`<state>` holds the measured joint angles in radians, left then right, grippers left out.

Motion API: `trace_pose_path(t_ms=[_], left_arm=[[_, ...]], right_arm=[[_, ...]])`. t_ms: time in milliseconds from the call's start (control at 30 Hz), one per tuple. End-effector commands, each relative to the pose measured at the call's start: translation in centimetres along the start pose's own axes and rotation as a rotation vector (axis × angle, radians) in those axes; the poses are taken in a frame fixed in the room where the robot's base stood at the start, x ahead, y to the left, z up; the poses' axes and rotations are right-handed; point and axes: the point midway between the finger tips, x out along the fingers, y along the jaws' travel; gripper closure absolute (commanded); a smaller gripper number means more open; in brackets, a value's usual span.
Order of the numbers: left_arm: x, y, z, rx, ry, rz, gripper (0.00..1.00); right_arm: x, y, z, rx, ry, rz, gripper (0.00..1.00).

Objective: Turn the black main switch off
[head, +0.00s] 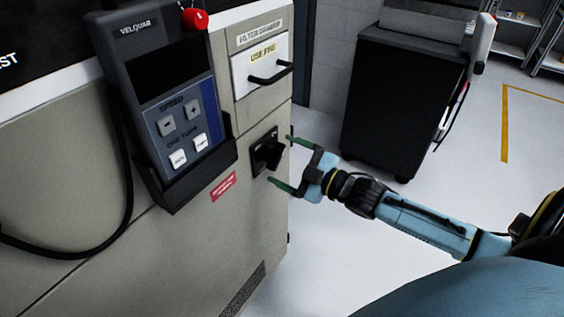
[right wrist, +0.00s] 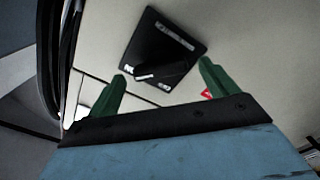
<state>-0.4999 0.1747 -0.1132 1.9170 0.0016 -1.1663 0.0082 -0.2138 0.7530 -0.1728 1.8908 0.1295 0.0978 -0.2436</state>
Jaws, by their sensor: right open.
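The black main switch (head: 267,155) is a knob on a dark plate on the beige machine cabinet's front, below the drawer. In the right wrist view the switch (right wrist: 160,58) shows its dark square plate and a bar-shaped knob, lying ahead of and between the fingers; the markings are too small to read. My right gripper (head: 280,160) is open, with its green fingers on either side of the switch's height, just to the right of the knob in the head view. In the right wrist view its green fingers (right wrist: 162,86) are spread and empty. My left gripper is out of view.
A control pendant (head: 172,90) with a red button (head: 195,19) hangs in a holder left of the switch, its cable looping at left. A drawer with a black handle (head: 270,75) is above. A black cart (head: 395,100) stands behind; floor at right is clear.

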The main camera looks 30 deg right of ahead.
Motion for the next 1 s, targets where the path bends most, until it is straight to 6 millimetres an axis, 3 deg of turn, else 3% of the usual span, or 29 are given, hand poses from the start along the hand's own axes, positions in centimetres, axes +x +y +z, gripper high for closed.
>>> trace_pose_path(t_ms=[200, 533, 867, 1000], left_arm=[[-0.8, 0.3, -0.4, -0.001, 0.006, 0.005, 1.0], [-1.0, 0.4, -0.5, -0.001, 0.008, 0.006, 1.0], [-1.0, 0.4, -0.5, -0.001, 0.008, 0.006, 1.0], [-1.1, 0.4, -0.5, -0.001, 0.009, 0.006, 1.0]], right_arm=[[1.5, 0.0, 0.0, 0.001, 0.001, 0.0, 0.15], [1.6, 0.0, 0.0, 0.001, -0.001, -0.001, 0.16], [1.6, 0.0, 0.0, 0.001, 0.0, 0.0, 0.59], [1.6, 0.0, 0.0, -0.003, 0.0, 0.0, 0.59]])
